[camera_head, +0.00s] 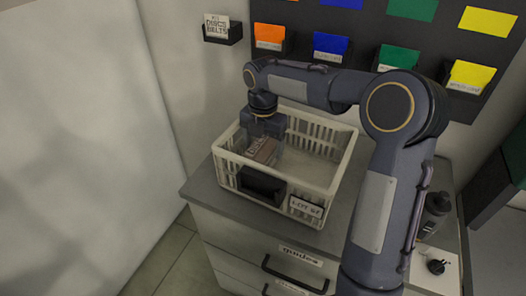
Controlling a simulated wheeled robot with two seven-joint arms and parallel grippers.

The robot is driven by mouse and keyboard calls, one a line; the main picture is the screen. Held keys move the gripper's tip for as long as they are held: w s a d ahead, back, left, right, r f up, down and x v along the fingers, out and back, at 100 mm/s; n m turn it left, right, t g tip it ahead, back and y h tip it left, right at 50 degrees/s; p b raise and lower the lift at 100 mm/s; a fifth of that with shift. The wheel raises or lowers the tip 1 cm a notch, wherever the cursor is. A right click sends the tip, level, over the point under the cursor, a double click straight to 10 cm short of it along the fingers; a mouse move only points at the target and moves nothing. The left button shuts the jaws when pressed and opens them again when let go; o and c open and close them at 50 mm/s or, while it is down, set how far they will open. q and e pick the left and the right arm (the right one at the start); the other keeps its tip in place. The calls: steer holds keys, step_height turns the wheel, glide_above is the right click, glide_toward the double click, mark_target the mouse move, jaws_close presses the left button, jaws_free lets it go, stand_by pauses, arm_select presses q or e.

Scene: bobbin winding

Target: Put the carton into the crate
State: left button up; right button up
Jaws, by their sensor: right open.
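The white slatted crate (340,172) stands on the grey cabinet top. A small brownish carton (262,151) with print on its top is inside the crate, in its left part. My right gripper (266,142) reaches down into the crate from above, its jaws open at the carton. One finger shows beside the carton's right side; whether either finger touches it I cannot tell. The carton's underside is hidden by the crate's front wall. My left gripper is not in view.
A dark holder (262,187) and a "LOT" label (306,207) are on the crate's front. The crate's right part looks empty. A dark bottle (435,212) stands at the right. A board with coloured cards and dark bins (331,47) hangs behind.

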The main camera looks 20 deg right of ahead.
mark_target(263, 146)
step_height(263, 146, up, 10)
steer(key=shift+f+p, duration=0.2)
steer(key=shift+p, duration=0.15)
steer(key=shift+f, duration=0.1)
